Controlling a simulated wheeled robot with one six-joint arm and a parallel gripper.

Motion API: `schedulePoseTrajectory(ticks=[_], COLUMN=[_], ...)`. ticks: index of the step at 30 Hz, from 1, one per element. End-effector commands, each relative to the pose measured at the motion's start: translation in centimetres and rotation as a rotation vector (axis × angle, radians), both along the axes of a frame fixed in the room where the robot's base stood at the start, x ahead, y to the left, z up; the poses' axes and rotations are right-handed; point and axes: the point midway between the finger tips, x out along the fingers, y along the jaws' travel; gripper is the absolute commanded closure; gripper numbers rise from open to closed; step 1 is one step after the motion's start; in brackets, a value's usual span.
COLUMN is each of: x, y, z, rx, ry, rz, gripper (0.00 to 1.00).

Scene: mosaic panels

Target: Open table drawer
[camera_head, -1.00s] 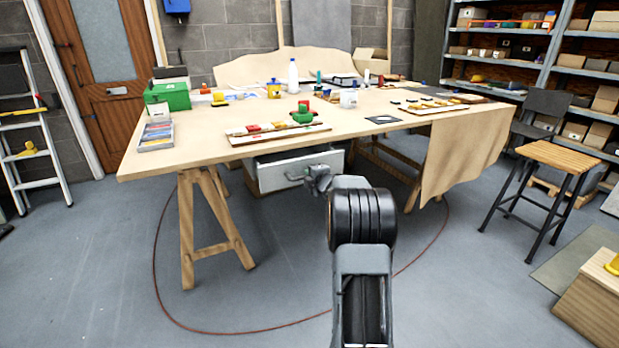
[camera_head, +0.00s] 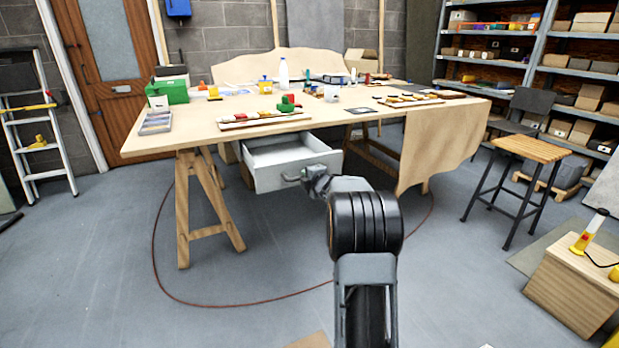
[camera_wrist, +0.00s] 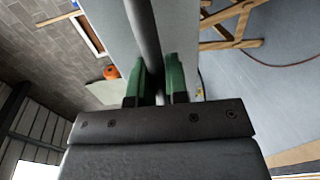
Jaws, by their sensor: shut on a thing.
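The white table drawer (camera_head: 268,180) stands pulled out below the wooden table top (camera_head: 180,136), and its empty-looking inside shows in the head view. Its front panel also shows in the wrist view (camera_wrist: 104,25). My gripper (camera_head: 303,178) is at the drawer's front in the head view. In the wrist view, the green fingers of my gripper (camera_wrist: 161,85) are shut on a dark bar, the drawer handle (camera_wrist: 146,30). The handle is mostly hidden by my gripper in the head view.
Wooden trestles (camera_head: 205,205) stand under the table on both sides of the drawer. A stool (camera_head: 520,175) and a wooden box (camera_head: 572,290) stand at the right. A red cable (camera_head: 190,301) lies on the floor.

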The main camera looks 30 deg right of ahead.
Motion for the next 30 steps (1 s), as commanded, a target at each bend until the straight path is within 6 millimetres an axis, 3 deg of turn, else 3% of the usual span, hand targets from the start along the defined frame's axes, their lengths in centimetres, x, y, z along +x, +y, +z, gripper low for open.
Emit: schedulePoseTrajectory(ticks=[1,2,9,20,30], x=[-0.1,-0.1,0.0,-0.9,-7.3], y=[-0.2,-0.2,0.1,0.0,0.9], z=[0.0,0.0,0.0,0.3,1.8], rx=[0.000,0.000,0.000,0.000,0.000], ry=[0.001,0.001,0.000,0.000,-0.001], rz=[-0.005,-0.005,0.000,-0.003,-0.004], gripper=[1.00,0.83,0.61,0.61,0.61])
